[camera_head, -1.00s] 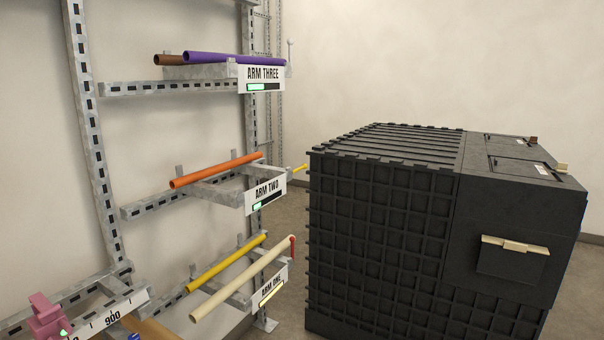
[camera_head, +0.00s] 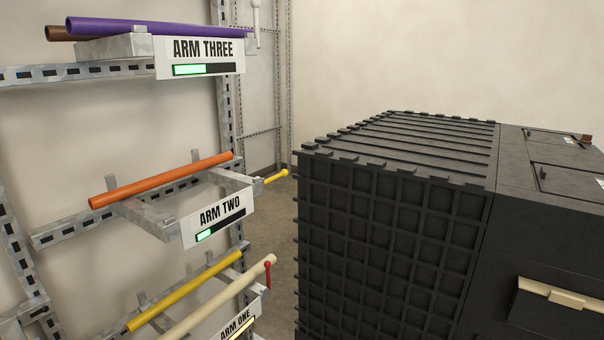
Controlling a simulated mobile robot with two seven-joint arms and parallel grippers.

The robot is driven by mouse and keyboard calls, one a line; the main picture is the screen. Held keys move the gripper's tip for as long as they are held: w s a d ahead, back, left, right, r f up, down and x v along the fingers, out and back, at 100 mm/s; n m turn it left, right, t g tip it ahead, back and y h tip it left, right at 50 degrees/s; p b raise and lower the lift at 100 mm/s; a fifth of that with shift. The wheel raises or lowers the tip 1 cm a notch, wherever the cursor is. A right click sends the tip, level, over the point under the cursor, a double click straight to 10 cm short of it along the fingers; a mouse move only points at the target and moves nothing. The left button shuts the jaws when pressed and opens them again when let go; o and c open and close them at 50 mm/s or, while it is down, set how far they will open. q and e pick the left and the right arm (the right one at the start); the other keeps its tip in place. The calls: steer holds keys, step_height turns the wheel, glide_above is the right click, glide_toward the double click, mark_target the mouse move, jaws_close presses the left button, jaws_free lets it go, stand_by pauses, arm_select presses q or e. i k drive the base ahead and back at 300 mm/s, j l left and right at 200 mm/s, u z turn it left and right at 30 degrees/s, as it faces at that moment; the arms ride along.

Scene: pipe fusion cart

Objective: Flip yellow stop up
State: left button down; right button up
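The yellow stop (camera_head: 276,177) is a short rod with a rounded tip at the outer end of the rack arm labelled ARM TWO (camera_head: 212,217). It lies nearly level, pointing outward to the right and slightly up in the picture. An orange pipe (camera_head: 160,180) rests across that arm, behind the sign. Neither of my grippers is in view.
A white stop (camera_head: 256,22) stands upright on ARM THREE, and a red stop (camera_head: 267,275) stands upright on ARM ONE. A large black ribbed box (camera_head: 390,240) fills the right side. A floor gap (camera_head: 268,235) lies between rack and box.

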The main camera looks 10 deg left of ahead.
mark_target(284, 172)
steer(key=i+l, duration=0.2)
steer(key=i, duration=0.15)
steer(key=i+l+z, duration=0.1)
steer(key=i, duration=0.25)
steer(key=i+l, duration=0.2)
steer(key=i, duration=0.15)
